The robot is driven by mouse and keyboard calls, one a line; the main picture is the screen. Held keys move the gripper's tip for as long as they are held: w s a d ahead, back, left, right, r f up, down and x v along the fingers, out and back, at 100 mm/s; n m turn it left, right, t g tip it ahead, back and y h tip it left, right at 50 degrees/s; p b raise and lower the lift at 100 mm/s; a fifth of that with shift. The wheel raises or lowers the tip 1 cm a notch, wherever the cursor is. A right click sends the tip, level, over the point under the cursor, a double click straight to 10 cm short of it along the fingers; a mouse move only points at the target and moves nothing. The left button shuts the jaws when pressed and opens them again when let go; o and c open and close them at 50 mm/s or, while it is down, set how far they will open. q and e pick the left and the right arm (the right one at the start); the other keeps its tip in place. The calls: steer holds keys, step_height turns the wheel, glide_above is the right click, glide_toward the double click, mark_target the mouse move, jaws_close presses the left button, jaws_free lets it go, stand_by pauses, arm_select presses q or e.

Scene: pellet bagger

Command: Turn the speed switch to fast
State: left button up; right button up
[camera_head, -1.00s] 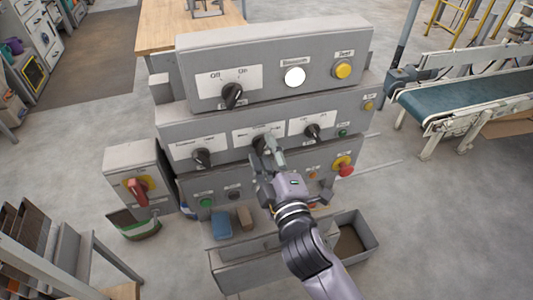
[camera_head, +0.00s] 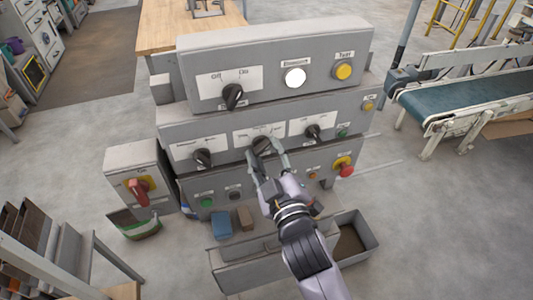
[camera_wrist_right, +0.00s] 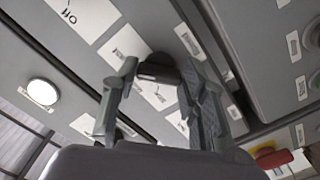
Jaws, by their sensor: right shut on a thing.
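A grey control panel (camera_head: 275,50) has black rotary knobs with white label plates; the small lettering is mostly too blurred to read. My right gripper (camera_head: 264,152) is at the middle knob (camera_head: 262,144) of the middle row, with one finger on either side of it. In the right wrist view the dark knob (camera_wrist_right: 158,68) sits between the fingertips of my right gripper (camera_wrist_right: 158,78), which is shut on it. The knob's exact pointing direction is partly hidden. I cannot read which label marks speed. My left gripper is not in view.
Other knobs flank it: one left (camera_head: 202,157), one right (camera_head: 313,131), one above (camera_head: 232,96). A red emergency button (camera_head: 346,170) is at lower right, a red-handled switch box (camera_head: 138,190) at left. A conveyor (camera_head: 460,100) stands right.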

steer(key=shift+f, duration=0.1)
steer(key=o, duration=1.2)
steer(key=shift+c, duration=0.2)
steer(key=shift+s, duration=0.15)
steer(key=v, duration=1.1)
steer(key=shift+s+d, duration=0.15)
steer(key=shift+s, duration=0.25)
